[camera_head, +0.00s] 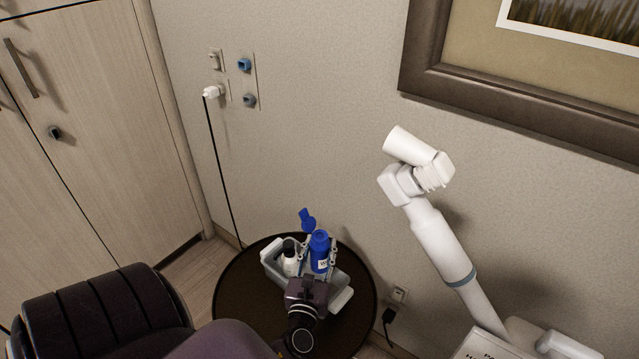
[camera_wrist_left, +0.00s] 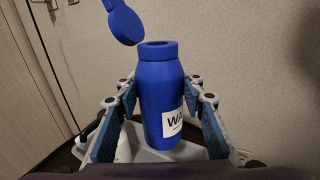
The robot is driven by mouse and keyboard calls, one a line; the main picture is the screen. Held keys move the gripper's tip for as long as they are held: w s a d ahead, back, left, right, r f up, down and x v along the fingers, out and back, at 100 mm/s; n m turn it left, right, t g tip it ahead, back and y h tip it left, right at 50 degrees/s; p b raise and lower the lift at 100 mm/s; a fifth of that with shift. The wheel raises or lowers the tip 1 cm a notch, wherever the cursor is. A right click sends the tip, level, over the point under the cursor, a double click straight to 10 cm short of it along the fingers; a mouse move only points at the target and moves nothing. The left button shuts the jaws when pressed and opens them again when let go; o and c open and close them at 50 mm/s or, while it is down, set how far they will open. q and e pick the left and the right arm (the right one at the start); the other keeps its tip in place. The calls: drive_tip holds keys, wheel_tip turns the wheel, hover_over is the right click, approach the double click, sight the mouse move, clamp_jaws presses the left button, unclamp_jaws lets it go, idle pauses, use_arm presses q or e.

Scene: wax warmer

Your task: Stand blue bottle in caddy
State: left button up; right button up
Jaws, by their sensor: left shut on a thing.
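The blue bottle (camera_head: 319,251) has a white label and stands near upright over the grey caddy (camera_head: 341,301) on a round dark table. It also shows in the left wrist view (camera_wrist_left: 161,95), with its neck up and the label facing right. My left gripper (camera_head: 318,262) is shut on the bottle, one finger at each side. A white bottle with a black cap (camera_head: 289,259) stands in the caddy, left of the blue one. My right gripper is not in view.
A blue round-ended object (camera_head: 307,220) shows just behind the bottle. The round table (camera_head: 237,310) has free room at its left. A white jointed arm fixture (camera_head: 440,245) rises at the right. A dark padded chair (camera_head: 100,315) is at the lower left.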

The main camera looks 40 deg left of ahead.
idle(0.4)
use_arm(q)
wheel_tip(320, 180, down, 13)
drive_tip(key=b, duration=1.2)
drive_tip(key=shift+f+b, duration=0.65)
drive_tip(key=shift+b, duration=0.2)
idle(1.2)
drive_tip(key=o, duration=1.5)
drive_tip(key=shift+s+f, duration=0.1)
drive_tip(key=shift+s, duration=0.1)
drive_tip(key=shift+s+d, duration=0.45)
drive_tip(key=shift+s, duration=0.15)
